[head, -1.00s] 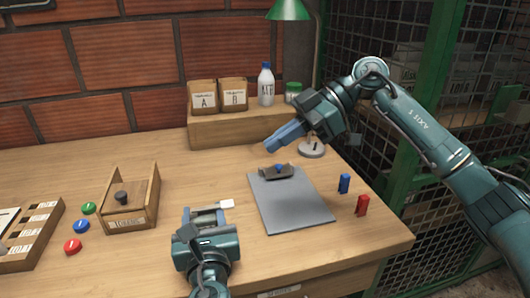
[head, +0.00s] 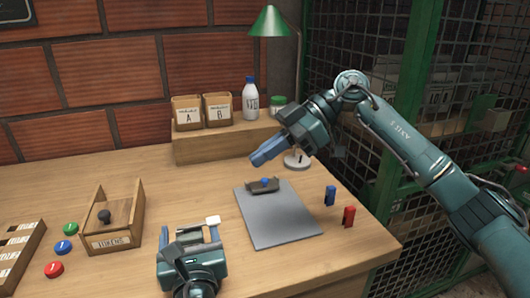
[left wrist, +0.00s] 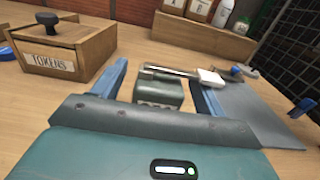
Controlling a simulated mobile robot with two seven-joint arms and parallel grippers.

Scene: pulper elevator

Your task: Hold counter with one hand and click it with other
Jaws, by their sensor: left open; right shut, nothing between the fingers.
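The counter (left wrist: 160,92) appears to be a small grey-green metal block with a metal lever ending in a white tab (left wrist: 210,78). It sits on the table between the open blue fingers of my left gripper (left wrist: 160,90), with gaps on both sides. In the head view my left gripper (head: 189,237) is low over the table, left of the clipboard, and the white tab (head: 212,221) shows by its right finger. The gripper mostly hides the counter there. My right gripper (head: 256,161) is shut and empty above the top of the clipboard, away from the counter.
A grey clipboard (head: 278,220) lies right of the counter. A wooden tokens box (head: 120,240) and several coloured tokens (head: 63,247) are at left. A shelf (head: 225,148) with containers and a green lamp (head: 272,22) stand behind.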

